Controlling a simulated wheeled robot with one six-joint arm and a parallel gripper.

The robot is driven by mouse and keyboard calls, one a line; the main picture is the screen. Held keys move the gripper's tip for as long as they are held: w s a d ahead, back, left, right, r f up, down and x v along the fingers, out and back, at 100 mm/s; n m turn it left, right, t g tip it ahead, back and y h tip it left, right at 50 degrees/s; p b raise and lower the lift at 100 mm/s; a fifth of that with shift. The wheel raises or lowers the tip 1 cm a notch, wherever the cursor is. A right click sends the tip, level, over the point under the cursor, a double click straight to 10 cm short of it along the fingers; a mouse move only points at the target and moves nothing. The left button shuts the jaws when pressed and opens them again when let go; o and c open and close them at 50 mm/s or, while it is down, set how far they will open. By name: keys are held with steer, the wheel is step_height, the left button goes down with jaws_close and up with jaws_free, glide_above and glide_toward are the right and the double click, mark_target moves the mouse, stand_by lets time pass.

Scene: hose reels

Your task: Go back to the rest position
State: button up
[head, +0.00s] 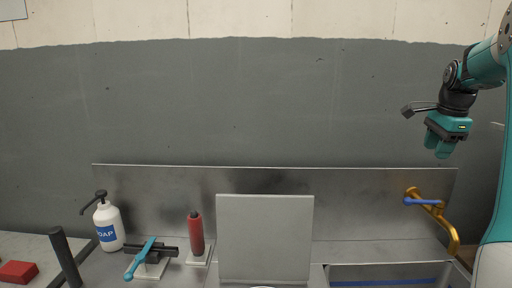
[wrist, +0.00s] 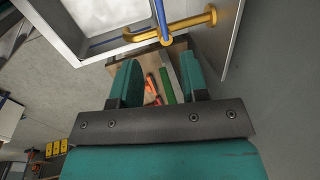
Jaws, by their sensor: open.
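My gripper (head: 438,150) hangs at the upper right in the head view, in front of the grey wall and above the sink with its brass tap (head: 450,235). It points downward. In the wrist view my gripper (wrist: 158,85) shows two teal fingers spread apart with nothing held between them. Beyond the fingers, well below, are a green item (wrist: 167,85) and some red items in what looks like a wooden box. The tap (wrist: 190,27) with its blue handle is above the fingers in that view.
An upright grey panel (head: 264,238) is left of the sink (head: 390,270). A red block (head: 18,271) lies far left. The air around my gripper is clear.

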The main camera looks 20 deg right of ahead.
steer(key=w+a+f+n+y, duration=0.15)
steer(key=a+n, duration=0.65)
steer(key=a, duration=0.8)
steer(key=w+a+f+n+y, duration=0.1)
steer(key=w+a+n, duration=0.2)
steer(key=a+n, duration=0.85)
steer(key=s+a+f+n+g+y, duration=0.1)
steer(key=s+a+f+n, duration=0.1)
steer(key=s+a+n, duration=0.3)
steer(key=s+a+f+n+g+y, duration=0.1)
steer(key=s+a+n, duration=0.5)
steer(key=s+a, duration=0.7)
steer(key=a+f, duration=0.1)
steer(key=a, duration=0.6)
steer(key=shift+s+a+f+y, duration=0.15)
steer(key=shift+s+f+y, duration=0.1)
steer(key=shift+y, duration=0.1)
steer(key=shift+w+r, duration=0.1)
steer(key=shift+w, duration=0.05)
